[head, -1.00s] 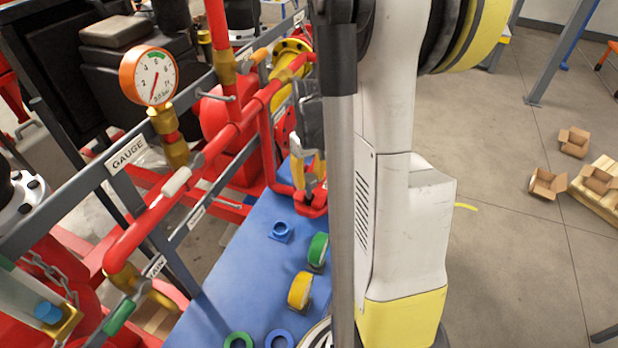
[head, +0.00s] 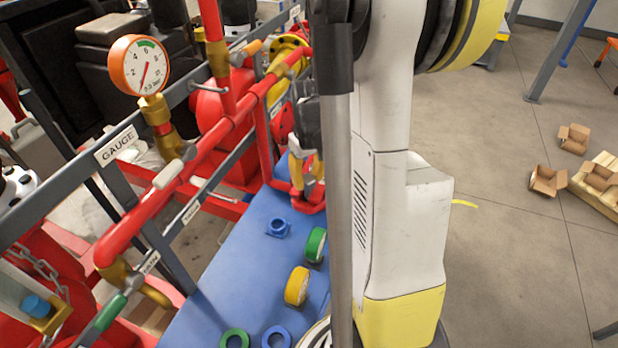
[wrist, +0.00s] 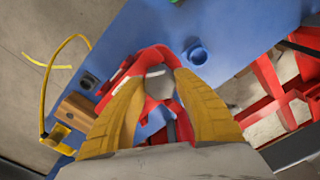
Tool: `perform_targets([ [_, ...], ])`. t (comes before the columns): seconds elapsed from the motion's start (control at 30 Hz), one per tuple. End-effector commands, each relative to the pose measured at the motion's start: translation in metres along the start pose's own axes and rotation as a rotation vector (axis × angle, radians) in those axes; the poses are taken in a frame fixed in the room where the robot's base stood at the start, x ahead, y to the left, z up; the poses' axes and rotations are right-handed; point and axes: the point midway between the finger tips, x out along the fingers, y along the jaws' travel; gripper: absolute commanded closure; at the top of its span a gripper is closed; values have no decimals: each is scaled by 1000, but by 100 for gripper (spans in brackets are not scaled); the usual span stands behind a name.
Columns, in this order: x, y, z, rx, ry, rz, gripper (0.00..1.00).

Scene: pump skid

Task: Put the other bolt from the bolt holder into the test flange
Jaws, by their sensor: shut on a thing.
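My gripper (wrist: 160,88) is shut on a small grey metal piece, seemingly the bolt (wrist: 158,82), whose end shows between the yellow fingertips in the wrist view. Just beyond and around the fingertips is a red fitting on the blue bench, which looks like the test flange (wrist: 148,55). I cannot tell whether the bolt touches it. In the head view my gripper (head: 308,170) points down over the same red fitting (head: 312,206), partly hidden by my arm. A brown block (wrist: 77,107) beside the fitting may be the bolt holder; its contents are unclear.
Red pipework with a gauge (head: 140,66) runs along the left. A yellow cable (wrist: 48,85) loops beside the brown block.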

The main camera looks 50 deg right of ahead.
Motion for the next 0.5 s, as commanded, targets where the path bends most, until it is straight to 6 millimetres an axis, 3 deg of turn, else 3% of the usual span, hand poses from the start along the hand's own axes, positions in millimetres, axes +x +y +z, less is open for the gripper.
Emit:
perform_targets([
  [0.5,18,1,1,1,-2,2,95],
])
